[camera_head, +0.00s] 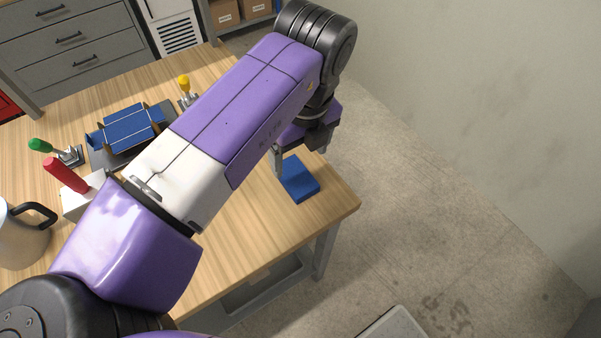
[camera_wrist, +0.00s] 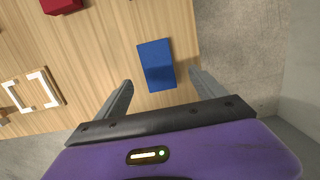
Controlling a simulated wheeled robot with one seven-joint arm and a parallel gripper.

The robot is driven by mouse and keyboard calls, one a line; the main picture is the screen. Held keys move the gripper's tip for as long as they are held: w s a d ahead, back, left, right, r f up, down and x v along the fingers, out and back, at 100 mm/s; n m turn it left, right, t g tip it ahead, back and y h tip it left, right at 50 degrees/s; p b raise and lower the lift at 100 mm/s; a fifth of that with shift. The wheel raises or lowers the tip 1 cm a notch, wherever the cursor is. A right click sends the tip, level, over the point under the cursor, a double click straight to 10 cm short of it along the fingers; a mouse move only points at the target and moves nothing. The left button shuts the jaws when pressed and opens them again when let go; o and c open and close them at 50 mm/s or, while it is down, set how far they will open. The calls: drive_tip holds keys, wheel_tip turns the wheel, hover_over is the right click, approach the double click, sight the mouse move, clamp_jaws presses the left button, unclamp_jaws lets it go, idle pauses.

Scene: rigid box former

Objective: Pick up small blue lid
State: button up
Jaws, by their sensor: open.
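The small blue lid (camera_head: 299,179) lies flat on the wooden table near its right edge in the head view. In the wrist view the blue lid (camera_wrist: 157,65) shows as a plain blue rectangle, slightly tilted, ahead of and between the lines of my two fingers. My gripper (camera_wrist: 158,85) is open and empty, with one finger on each side. In the head view my gripper (camera_head: 297,156) is at the lid's far side, partly hidden by my arm. I cannot tell its exact height above the lid.
On the wooden table (camera_head: 240,255) stand a box former with blue panels (camera_head: 133,128), green (camera_head: 40,145), red (camera_head: 66,172) and yellow (camera_head: 184,84) handles, and a metal jug (camera_head: 22,235). The wrist view shows a red block (camera_wrist: 62,5) and a white-framed piece (camera_wrist: 32,90).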

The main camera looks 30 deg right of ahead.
sight(296, 176)
drive_tip(key=f, duration=0.7)
drive_tip(key=shift+w+a+f, duration=0.2)
drive_tip(key=shift+w, duration=0.2)
drive_tip(key=c, duration=1.4)
drive_tip(key=shift+r, duration=0.1)
drive_tip(key=shift+c, duration=0.2)
